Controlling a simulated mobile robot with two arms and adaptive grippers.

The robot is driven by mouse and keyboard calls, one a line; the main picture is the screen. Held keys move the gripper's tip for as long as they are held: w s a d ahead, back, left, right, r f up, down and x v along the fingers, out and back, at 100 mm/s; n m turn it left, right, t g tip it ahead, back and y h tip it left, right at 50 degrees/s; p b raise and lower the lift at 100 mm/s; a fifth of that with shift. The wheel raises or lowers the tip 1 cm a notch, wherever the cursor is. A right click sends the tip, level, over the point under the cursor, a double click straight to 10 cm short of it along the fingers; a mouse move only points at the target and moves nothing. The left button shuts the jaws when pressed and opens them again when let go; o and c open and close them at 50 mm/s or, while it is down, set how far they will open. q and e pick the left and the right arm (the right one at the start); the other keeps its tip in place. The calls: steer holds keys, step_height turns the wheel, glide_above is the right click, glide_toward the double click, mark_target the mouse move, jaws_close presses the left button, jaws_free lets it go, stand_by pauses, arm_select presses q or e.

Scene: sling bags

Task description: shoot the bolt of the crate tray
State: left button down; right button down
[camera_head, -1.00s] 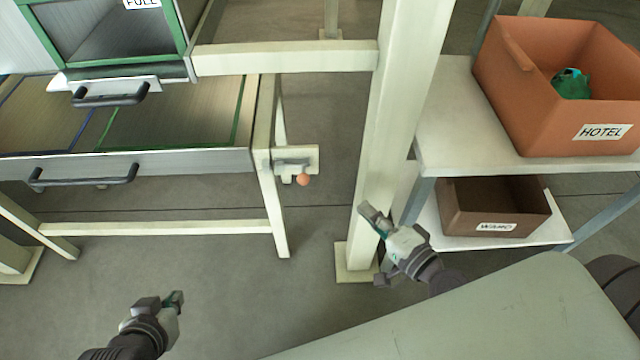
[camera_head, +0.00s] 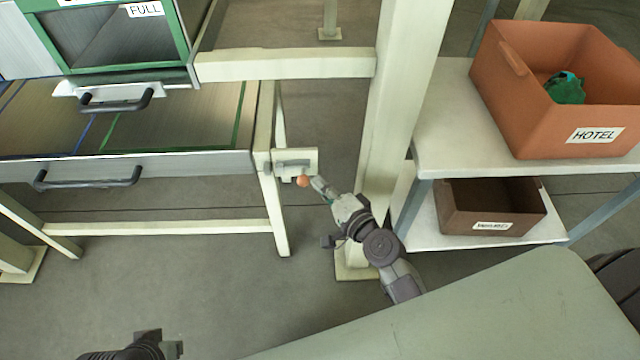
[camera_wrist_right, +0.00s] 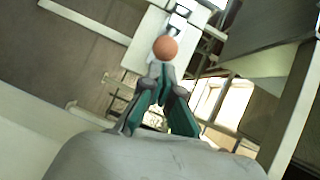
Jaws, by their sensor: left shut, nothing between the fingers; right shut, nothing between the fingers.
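The crate tray (camera_head: 200,132) is the wide lower tray with a dark bar handle, set in a cream frame. Its bolt (camera_head: 292,163) is a grey bar on a cream plate at the frame's right post, with an orange ball knob (camera_head: 303,181). My right gripper (camera_head: 318,184) is shut and empty, its tips just right of the knob. In the right wrist view the knob (camera_wrist_right: 165,47) shows right beyond the closed fingertips (camera_wrist_right: 161,68); whether they touch cannot be told. My left gripper (camera_head: 160,342) is low at the bottom left, shut and empty, partly cut off by the picture edge.
A green-edged bin labelled FULL (camera_head: 120,68) sits above the tray. A cream upright post (camera_head: 395,100) stands right behind my right arm. Shelves at right hold an orange HOTEL box (camera_head: 540,110) with a green item and a brown box (camera_head: 490,208).

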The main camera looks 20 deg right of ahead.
mark_target(301, 183)
steer(key=shift+a, duration=0.15)
steer(key=a, duration=0.1)
steer(key=w+a+p, duration=0.1)
steer(key=a, duration=0.1)
steer(key=shift+a, duration=0.2)
arm_select(q)
steer(key=shift+r, duration=0.55)
steer(key=shift+s+d, duration=0.1)
steer(key=shift+d, duration=0.05)
arm_select(e)
steer(key=shift+d, duration=0.1)
